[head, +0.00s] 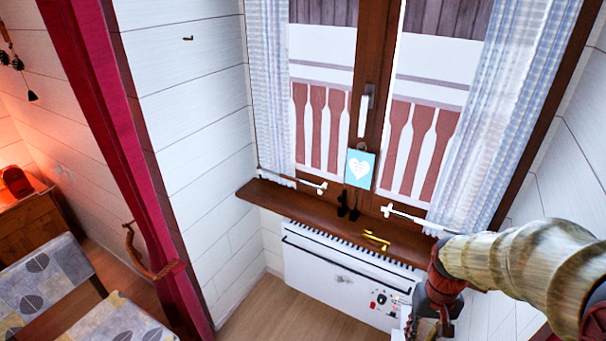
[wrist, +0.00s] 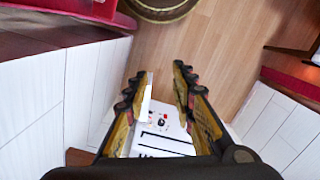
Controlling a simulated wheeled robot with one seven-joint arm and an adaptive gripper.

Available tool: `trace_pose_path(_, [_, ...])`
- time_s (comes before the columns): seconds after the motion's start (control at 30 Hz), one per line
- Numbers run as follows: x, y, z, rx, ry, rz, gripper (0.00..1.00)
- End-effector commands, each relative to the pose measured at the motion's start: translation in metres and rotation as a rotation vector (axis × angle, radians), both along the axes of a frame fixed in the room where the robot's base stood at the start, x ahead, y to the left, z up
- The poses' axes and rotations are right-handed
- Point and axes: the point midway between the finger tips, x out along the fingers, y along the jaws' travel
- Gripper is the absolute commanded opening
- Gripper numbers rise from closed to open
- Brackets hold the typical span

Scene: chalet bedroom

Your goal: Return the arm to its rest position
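My arm comes in from the right edge in the head view. My gripper (head: 430,326) hangs low at its end, in front of the window sill's right part and near the white heater. In the wrist view my gripper (wrist: 157,82) has its two dark and yellow fingers spread apart. Nothing is held between them. The white heater (wrist: 160,132) and the wooden floor show beyond the gap. The rest position itself is not marked in either view.
The white heater (head: 325,275) stands below. A red curtain (head: 125,150) and patterned seat (head: 40,280) are left. Floor (head: 255,305) is bare.

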Motion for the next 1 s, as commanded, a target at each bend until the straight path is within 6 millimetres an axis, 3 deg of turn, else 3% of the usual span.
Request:
trace_pose_path(0.03, [-0.006,0.008,0.019,-0.01,-0.033,-0.007,0.26])
trace_pose_path(0.2, [-0.03,0.03,0.066,-0.03,-0.126,-0.018,0.26])
trace_pose_path(0.5, [-0.065,0.063,0.137,-0.054,-0.352,0.061,0.26])
trace_pose_path(0.7, [-0.076,0.079,0.181,-0.059,-0.511,0.115,0.26])
trace_pose_path(0.83, [-0.079,0.086,0.197,-0.058,-0.567,0.138,0.26])
trace_pose_path(1.0, [-0.08,0.091,0.201,-0.054,-0.579,0.156,0.26])
